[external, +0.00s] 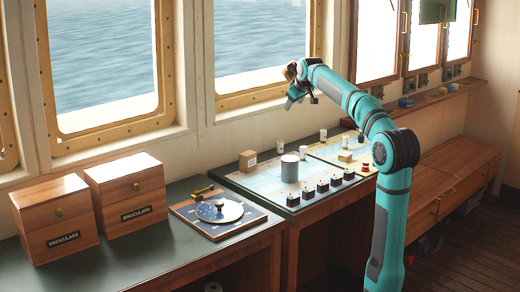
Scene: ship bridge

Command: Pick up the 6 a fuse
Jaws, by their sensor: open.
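My gripper (300,98) is open and hangs in the air above the back of the chart table, in front of the window frame. Its jaws look empty at this size. I cannot tell which thing is the 6 A fuse.
A row of small black blocks with pale tops (308,193) lines the table's front. A grey can (290,168), cardboard boxes (248,160) and a red spool (365,167) stand nearby. A dial board (220,211) and two binoculars boxes (127,188) are left.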

